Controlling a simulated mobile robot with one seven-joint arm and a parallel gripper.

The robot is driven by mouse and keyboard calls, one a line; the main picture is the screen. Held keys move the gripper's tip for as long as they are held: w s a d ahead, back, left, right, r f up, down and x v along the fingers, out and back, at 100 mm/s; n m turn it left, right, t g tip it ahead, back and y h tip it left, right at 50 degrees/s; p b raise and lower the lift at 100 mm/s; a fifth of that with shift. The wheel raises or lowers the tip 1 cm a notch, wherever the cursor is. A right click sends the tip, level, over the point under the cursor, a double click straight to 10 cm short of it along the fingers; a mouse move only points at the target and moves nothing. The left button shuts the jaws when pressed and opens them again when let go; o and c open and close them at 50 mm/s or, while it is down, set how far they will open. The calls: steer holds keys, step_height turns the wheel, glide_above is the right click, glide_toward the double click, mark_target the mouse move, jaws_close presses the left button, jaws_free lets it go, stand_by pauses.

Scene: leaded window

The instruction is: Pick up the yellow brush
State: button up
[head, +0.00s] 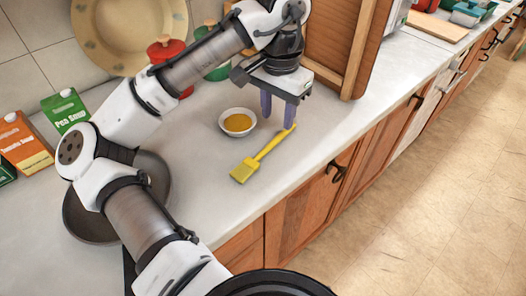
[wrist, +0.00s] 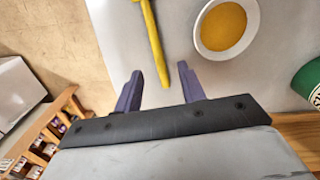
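The yellow brush (head: 258,160) lies flat on the white countertop, its wide bristle end toward the front left and its thin handle toward my gripper. My gripper (head: 278,115) is above the counter near the handle end, fingers pointing down, open and empty. In the wrist view the yellow brush (wrist: 154,40) shows its handle, with the tip ahead of and between the two purple fingers (wrist: 160,85). The bristle end is out of the wrist view. I cannot tell exactly how high the fingertips are above the counter.
A white bowl of yellow-orange contents (head: 238,122) stands close beside the brush; it also shows in the wrist view (wrist: 227,26). A dark pan (head: 88,212), soup cartons (head: 66,110) and a wooden cabinet (head: 335,40) stand around. The counter's front edge runs near the brush.

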mark_target(277, 138)
steer(key=shift+s+d+f, duration=0.1)
steer(key=shift+f, duration=2.75)
jaws_close()
